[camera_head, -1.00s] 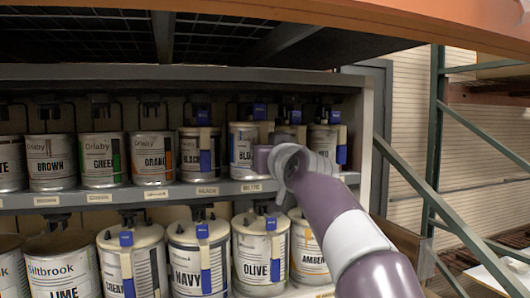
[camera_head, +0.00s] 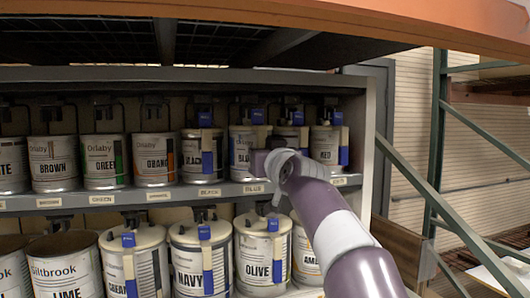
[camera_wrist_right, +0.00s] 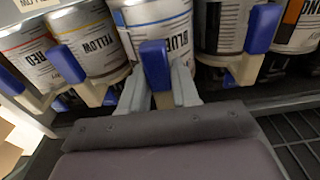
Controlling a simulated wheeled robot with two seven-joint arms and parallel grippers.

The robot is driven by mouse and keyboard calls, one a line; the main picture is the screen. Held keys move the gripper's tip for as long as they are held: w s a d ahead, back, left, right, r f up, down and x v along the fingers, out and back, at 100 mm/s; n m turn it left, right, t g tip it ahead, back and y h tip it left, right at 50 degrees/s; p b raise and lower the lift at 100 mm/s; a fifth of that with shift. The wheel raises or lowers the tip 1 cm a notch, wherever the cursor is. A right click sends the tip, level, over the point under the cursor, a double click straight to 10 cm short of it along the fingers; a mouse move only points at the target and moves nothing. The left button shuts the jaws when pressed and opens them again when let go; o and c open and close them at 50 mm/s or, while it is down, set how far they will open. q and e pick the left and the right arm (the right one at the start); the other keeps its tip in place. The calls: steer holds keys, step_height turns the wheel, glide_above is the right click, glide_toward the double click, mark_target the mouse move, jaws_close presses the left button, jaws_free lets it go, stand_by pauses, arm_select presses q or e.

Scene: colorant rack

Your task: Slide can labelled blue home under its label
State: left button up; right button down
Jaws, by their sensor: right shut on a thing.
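The can labelled blue (camera_head: 240,150) stands upright on the upper shelf, between the black can (camera_head: 193,150) and a can mostly hidden behind my arm. A shelf label reading BLUE (camera_head: 253,188) is on the shelf edge just below it. My right gripper (camera_head: 263,161) is in front of the can and covers its right part. In the right wrist view, my right gripper (camera_wrist_right: 158,98) is shut on the blue-and-cream front tab (camera_wrist_right: 155,62) of the blue can (camera_wrist_right: 160,22). The can's back and base are hidden. My left gripper is out of view.
The yellow can (camera_wrist_right: 88,38) and red can (camera_head: 325,146) stand on one side, the black can on the other, with narrow gaps. A lower shelf holds navy (camera_head: 201,262) and olive (camera_head: 263,255) cans. The shelf's side post (camera_head: 367,150) is at the right.

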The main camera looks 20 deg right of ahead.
steer(key=shift+r, duration=0.3)
steer(key=shift+w+p, duration=0.4)
steer(key=shift+w, duration=0.1)
steer(key=shift+w+f, duration=0.1)
steer(key=shift+w, duration=0.35)
steer(key=shift+w+d+f+p, duration=0.15)
steer(key=shift+w+p, duration=0.25)
steer(key=shift+w, duration=0.25)
steer(key=c, duration=0.8)
jaws_free()
steer(key=shift+o, duration=0.2)
steer(key=shift+s+f, duration=0.1)
